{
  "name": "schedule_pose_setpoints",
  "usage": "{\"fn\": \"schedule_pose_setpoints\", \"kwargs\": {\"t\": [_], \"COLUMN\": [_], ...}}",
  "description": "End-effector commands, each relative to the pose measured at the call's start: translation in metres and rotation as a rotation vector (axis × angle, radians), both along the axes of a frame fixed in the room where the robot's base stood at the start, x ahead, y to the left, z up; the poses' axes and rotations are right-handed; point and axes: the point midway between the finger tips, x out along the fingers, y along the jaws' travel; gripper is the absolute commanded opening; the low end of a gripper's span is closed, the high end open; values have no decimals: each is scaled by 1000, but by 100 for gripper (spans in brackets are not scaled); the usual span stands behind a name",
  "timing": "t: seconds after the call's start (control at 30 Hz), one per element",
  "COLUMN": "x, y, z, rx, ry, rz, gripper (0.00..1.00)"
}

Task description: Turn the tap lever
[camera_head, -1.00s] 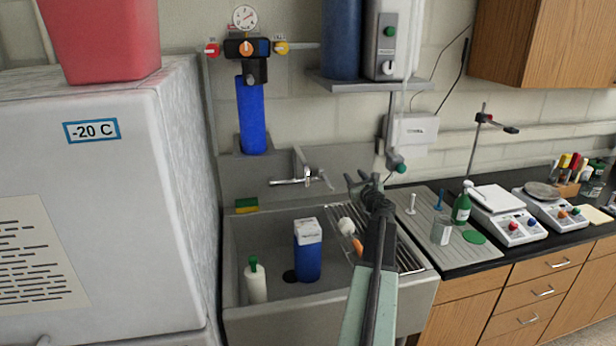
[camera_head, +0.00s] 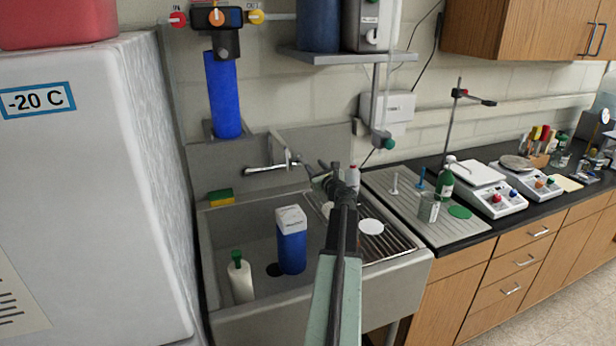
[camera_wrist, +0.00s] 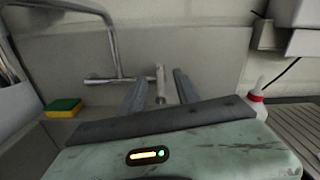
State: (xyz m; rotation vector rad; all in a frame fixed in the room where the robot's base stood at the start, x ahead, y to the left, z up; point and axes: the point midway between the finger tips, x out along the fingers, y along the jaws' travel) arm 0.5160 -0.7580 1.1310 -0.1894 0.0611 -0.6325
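The metal tap (camera_head: 266,167) is fixed to the back wall of the sink. In the wrist view its pipework (camera_wrist: 105,78) runs across the backsplash. A short upright metal piece, which looks like the tap lever (camera_wrist: 160,82), stands between my fingers in that view. My gripper (camera_head: 319,172) is open, just right of the tap in the head view. In the wrist view my gripper (camera_wrist: 160,76) has its two fingers spread, pointing at the backsplash. I cannot tell how far the fingertips are from the lever, and no contact shows.
The sink (camera_head: 215,240) holds a blue carton (camera_head: 291,248) and a white bottle with a green cap (camera_head: 240,278). A sponge (camera_head: 221,197) lies on the back left rim. A red-capped bottle (camera_wrist: 256,104) stands to the right. A shelf (camera_head: 345,57) hangs above.

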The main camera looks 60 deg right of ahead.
Motion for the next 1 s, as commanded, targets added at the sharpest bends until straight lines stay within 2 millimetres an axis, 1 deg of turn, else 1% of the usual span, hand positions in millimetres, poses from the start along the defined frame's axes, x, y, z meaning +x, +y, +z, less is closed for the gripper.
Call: {"fn": "schedule_pose_setpoints", "kwargs": {"t": [0.03,0.1,0.23,0.43,0.57,0.67,0.9,1.0], "x": [0,0,0,1,8,19,55,62], "y": [0,0,0,0,-6,-15,-42,-47], "z": [-17,-27,-39,-37,-37,-37,-37,-37], "rx": [0,0,0,0,0,0,0,0], "ry": [0,0,0,0,0,0,0,0], "rz": [0,0,0,0,1,1,1,0], "gripper": [38,38,38,38,38,38,38,38]}}
